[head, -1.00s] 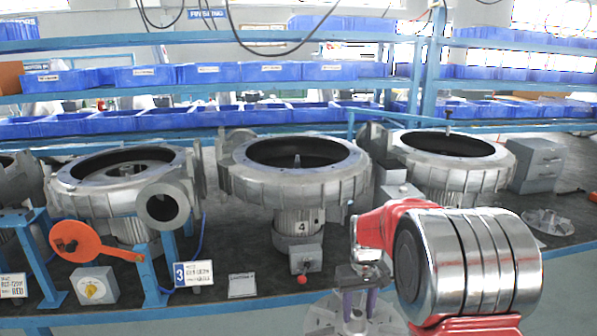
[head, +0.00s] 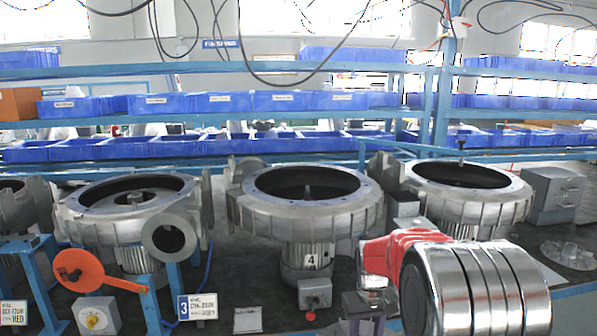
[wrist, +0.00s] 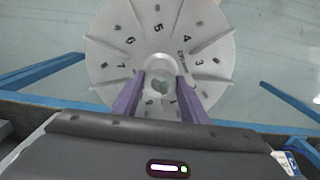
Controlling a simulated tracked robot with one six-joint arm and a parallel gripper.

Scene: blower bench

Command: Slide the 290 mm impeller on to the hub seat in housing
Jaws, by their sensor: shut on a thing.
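My gripper (wrist: 160,90), with purple fingers, is shut on the hub of a pale grey finned impeller (wrist: 112,52), marked with numbers, in the wrist view. In the head view the gripper (head: 362,326) is at the bottom edge, partly cut off, and the held impeller is out of frame. The middle blower housing (head: 255,205), marked 4, stands open-topped behind the gripper. A shaft stub (head: 307,190) stands upright in its dark opening. A left housing (head: 85,222) by the sign 3 and a right housing (head: 480,200) stand beside it.
An orange paddle (head: 80,270) on blue posts stands front left. Another finned disc (head: 568,254) lies on the bench at right, near a grey cabinet (head: 553,194). Blue-bin shelves (head: 225,103) run behind.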

